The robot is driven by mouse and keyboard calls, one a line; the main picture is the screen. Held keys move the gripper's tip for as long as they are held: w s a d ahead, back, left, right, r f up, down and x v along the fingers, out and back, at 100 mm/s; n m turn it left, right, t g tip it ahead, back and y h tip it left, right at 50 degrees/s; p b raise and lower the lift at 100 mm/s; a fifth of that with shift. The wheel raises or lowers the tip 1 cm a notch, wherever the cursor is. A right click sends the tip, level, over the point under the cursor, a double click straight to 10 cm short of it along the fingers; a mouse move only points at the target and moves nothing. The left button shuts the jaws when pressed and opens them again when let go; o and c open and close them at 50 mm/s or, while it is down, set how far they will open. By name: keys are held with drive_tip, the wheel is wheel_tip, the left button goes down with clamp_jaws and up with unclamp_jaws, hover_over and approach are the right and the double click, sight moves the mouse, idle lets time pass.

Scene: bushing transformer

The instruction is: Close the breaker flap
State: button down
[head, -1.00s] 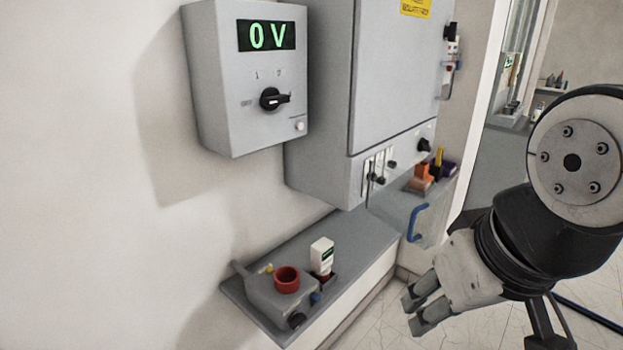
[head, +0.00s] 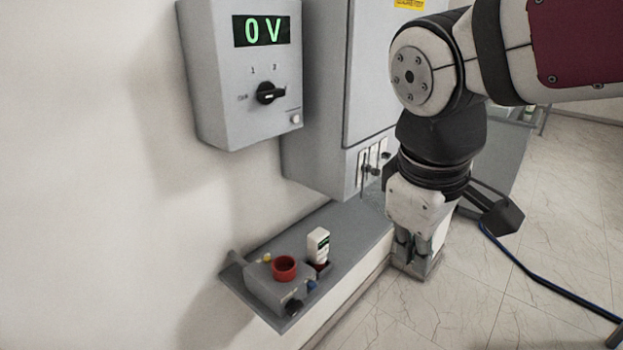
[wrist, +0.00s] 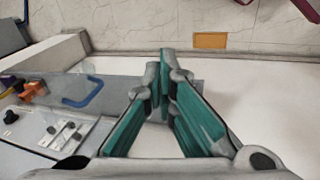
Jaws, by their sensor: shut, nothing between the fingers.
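My gripper (wrist: 165,58) is shut and empty. In the head view my gripper (head: 418,268) points down, right of the breaker switches (head: 372,160), and the arm hides the flap there.
A control box (head: 240,75) reading "0 V" hangs left. Open floor lies right, with a blue cable (head: 545,285).

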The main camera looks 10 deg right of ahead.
drive_tip(key=w+a+r+n+h+p, duration=0.1)
drive_tip(key=w+a+n+h, duration=0.25)
drive_tip(key=w+n, duration=0.3)
drive_tip(key=w+a+n+h+p, duration=0.2)
drive_tip(key=w+a+n+h, duration=0.1)
drive_tip(key=w+a+n, duration=0.3)
drive_tip(key=w+d+f, duration=0.1)
drive_tip(key=d+f, duration=0.2)
drive_tip(key=d, duration=0.3)
drive_tip(key=w+d+f+p, duration=0.1)
drive_tip(key=d+f, duration=0.3)
drive_tip(key=d, duration=0.2)
drive_tip(key=shift+w+n+g, duration=0.2)
drive_tip(key=shift+n+g, duration=0.1)
drive_tip(key=shift+n, duration=0.15)
drive_tip(key=shift+w+d, duration=0.1)
